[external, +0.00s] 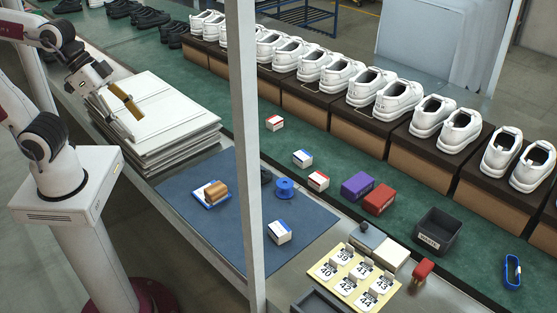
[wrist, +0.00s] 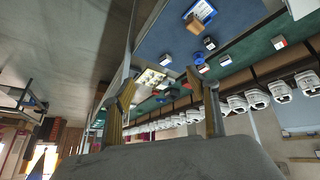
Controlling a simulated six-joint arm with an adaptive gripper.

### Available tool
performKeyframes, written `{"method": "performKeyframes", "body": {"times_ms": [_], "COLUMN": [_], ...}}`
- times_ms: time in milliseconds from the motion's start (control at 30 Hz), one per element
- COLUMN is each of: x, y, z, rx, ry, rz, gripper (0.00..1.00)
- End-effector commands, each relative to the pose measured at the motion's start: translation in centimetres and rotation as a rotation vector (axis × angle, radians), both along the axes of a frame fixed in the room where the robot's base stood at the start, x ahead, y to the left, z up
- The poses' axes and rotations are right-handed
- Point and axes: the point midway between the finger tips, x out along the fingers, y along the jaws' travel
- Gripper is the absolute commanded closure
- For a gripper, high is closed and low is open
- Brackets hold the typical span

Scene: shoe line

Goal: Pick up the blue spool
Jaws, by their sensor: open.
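The blue spool (external: 285,188) stands on the dark blue mat (external: 180,188), near its upper right edge in the external view. A small dark object (external: 266,175) is just left of it, partly hidden by the grey post. The spool also shows small in the wrist view (wrist: 199,58), beyond the fingertips. My gripper (external: 128,104) is up over the stack of white sheets at the left, well away from the spool. In the wrist view its two fingers (wrist: 160,88) are apart, with nothing held between them.
On the mat are a brown block (external: 215,192) on a blue-and-white pad and a white-and-blue box (external: 279,232). A grey post (external: 248,150) crosses the external view. Small boxes, a purple box (external: 357,186), a red box (external: 379,199) and a dark bin (external: 436,232) lie beyond.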

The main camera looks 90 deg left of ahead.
Motion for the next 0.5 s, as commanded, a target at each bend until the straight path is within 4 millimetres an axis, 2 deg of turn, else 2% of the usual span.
{"method": "performKeyframes", "body": {"times_ms": [100,500], "x": [3.1,13.1], "y": [-1.1,-3.8], "z": [0.6,1.9], "rx": [-0.040,-0.155], "ry": [-0.034,-0.156], "rz": [0.001,0.049], "gripper": [0.41,0.41]}}
